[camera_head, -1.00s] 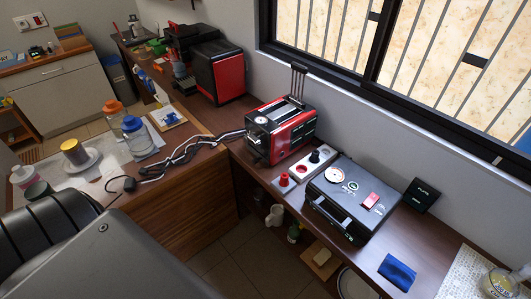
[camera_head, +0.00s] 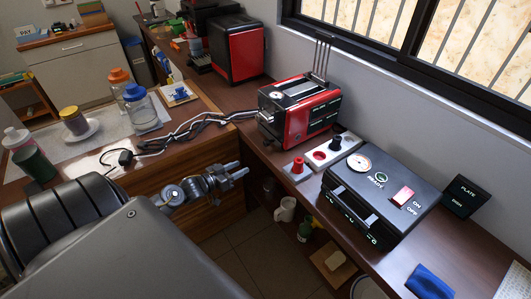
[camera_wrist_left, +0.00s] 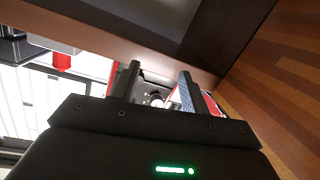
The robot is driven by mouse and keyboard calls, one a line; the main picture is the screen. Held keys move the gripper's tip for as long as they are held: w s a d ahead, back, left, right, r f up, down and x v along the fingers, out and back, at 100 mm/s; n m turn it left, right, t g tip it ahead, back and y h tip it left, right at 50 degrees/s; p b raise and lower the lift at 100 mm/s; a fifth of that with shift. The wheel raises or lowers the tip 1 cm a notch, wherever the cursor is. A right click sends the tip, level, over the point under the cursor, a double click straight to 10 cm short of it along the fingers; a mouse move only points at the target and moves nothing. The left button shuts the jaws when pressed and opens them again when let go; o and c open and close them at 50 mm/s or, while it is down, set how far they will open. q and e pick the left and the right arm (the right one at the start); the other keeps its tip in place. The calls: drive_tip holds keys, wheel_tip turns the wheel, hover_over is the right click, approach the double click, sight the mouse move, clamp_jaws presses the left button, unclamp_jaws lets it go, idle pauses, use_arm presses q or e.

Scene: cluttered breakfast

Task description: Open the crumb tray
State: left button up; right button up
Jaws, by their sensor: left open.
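The red and black toaster (camera_head: 300,108) stands on the dark counter below the window, with metal rods sticking up from its top and a round dial on its end. I cannot make out a separate crumb tray on it. My left gripper (camera_head: 238,170) is open and empty, in front of the counter edge, below and to the left of the toaster and apart from it. In the left wrist view its two fingers (camera_wrist_left: 157,80) are spread, with red and metallic parts showing beyond them, probably the toaster. My right gripper is not in view.
A black grill (camera_head: 380,195) with a red switch sits right of the toaster. A white socket strip (camera_head: 332,150) and a red knob (camera_head: 298,167) lie between them. Black and white cables (camera_head: 190,130) run left of the toaster. A blue cloth (camera_head: 430,282) lies at the front right.

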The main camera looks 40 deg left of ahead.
use_arm(q)
drive_tip(key=m+t+h, duration=0.1)
drive_tip(key=h, duration=0.1)
approach(264, 144)
drive_tip(key=x, duration=0.9)
drive_tip(key=shift+w+d+r, duration=0.1)
drive_tip(key=shift+w+d, duration=0.05)
drive_tip(key=shift+w, duration=0.2)
drive_tip(key=shift+w+d, duration=0.15)
drive_tip(key=shift+w, duration=0.3)
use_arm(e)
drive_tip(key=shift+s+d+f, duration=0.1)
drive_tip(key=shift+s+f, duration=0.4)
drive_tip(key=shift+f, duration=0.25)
use_arm(q)
clamp_jaws()
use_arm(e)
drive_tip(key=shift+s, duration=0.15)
